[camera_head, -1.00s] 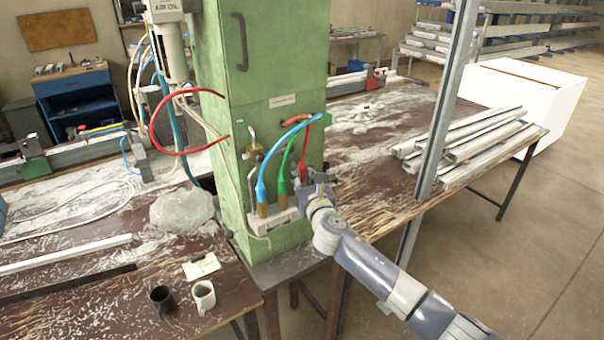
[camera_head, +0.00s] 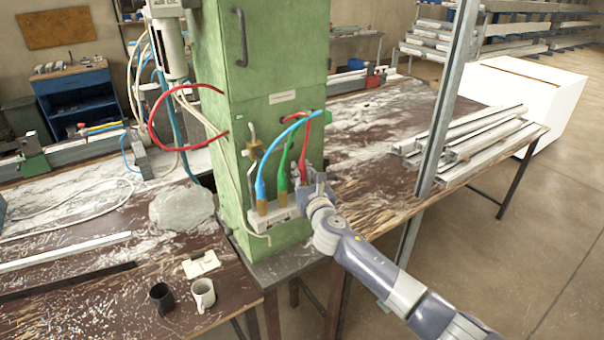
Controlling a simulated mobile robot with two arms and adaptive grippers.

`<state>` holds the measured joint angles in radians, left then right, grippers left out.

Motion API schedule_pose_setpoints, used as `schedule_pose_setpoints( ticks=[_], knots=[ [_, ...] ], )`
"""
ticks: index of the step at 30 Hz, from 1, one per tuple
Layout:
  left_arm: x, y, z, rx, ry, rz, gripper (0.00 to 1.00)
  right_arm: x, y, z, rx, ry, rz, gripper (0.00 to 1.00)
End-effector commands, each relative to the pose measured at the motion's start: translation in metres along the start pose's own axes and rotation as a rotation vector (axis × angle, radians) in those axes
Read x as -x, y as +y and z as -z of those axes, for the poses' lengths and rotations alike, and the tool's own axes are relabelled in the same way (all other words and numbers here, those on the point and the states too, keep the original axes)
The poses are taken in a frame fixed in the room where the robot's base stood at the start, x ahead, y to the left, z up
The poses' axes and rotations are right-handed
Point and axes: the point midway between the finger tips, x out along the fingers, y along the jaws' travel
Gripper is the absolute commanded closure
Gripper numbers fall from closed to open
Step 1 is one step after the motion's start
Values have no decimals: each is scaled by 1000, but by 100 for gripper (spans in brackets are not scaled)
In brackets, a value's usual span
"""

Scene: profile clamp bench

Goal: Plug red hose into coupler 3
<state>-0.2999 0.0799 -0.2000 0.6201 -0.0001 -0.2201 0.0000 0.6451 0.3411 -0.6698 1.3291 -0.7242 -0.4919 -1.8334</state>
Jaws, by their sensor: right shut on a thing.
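The red hose (camera_head: 306,142) comes out of the green cabinet (camera_head: 286,65) and bends down to my right gripper (camera_head: 310,190). My right gripper is shut on its lower end, at the right end of the coupler block (camera_head: 262,219) on the cabinet front. The blue hose (camera_head: 263,175) and the green hose (camera_head: 283,172) stand upright in brass couplers on the block, left of the gripper. The gripper hides the hose end and the right coupler, so I cannot tell whether the red hose is seated. My left gripper is not in view.
A vertical metal post (camera_head: 447,100) stands right of the cabinet, close to my right arm. Metal profiles (camera_head: 470,145) lie on the right bench. Two mugs (camera_head: 203,294) and a plastic bag (camera_head: 182,208) are on the left bench. A red loop of hose (camera_head: 152,125) hangs at the cabinet's left side.

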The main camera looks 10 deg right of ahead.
Motion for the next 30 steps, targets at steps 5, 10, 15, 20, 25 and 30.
schedule_pose_setpoints(
  ticks=[5,10,15,20,25,30],
  knots=[
    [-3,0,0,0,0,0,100,0,0,4,0,1,0,100],
    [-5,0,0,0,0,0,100,0,0,7,-1,2,0,100],
    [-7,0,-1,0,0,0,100,0,0,11,-1,4,0,100],
    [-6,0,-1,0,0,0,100,0,0,10,-1,5,0,100],
    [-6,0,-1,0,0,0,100,0,0,10,0,4,0,58],
    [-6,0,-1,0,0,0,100,0,0,9,0,2,0,58]
  ],
)
